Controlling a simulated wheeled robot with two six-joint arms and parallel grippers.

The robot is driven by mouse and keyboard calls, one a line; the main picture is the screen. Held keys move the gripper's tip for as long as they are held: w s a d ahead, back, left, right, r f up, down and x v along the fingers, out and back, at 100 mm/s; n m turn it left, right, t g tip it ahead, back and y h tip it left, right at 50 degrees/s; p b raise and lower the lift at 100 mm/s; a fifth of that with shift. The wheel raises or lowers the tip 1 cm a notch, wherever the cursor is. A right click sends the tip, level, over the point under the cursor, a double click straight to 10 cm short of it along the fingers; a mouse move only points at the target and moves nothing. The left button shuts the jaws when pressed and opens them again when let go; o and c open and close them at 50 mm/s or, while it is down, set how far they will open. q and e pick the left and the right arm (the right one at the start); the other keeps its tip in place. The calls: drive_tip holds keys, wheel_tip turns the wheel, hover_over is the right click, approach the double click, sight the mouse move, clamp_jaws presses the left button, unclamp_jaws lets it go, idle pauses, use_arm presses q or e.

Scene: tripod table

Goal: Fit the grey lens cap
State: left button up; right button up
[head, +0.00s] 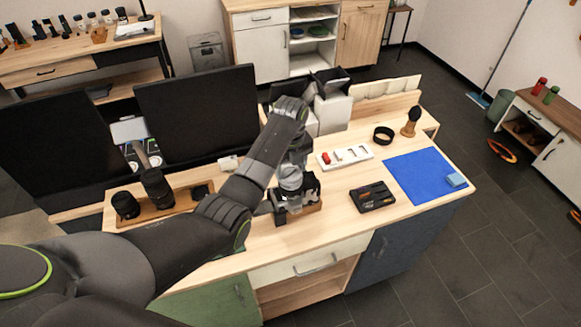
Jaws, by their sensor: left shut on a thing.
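My left arm reaches in from the left across the workbench. My left gripper (293,200) points down over a small wooden base (303,214) near the bench's middle. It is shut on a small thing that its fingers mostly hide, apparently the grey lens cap. I cannot tell whether the thing touches what is below. Two black lens-like cylinders, one on the left (126,205) and one on the right (157,188), stand on a wooden board (180,207) left of my arm. My right gripper is not in view.
Right of the gripper are a black tray (373,197), a white tray (345,155) with a red piece, a black ring (384,135), a brush on a stand (411,122) and a blue mat (420,175) with a blue block (456,180). Dark monitors (197,113) stand behind left.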

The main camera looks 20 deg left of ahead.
use_arm(q)
drive_tip(key=shift+s+f, duration=0.1)
drive_tip(key=shift+f, duration=0.1)
drive_tip(key=o, duration=1.2)
drive_tip(key=shift+s, duration=0.1)
drive_tip(key=shift+w, duration=0.2)
drive_tip(key=shift+o, duration=1.2)
drive_tip(key=shift+r, duration=0.1)
drive_tip(key=shift+r, duration=3.5)
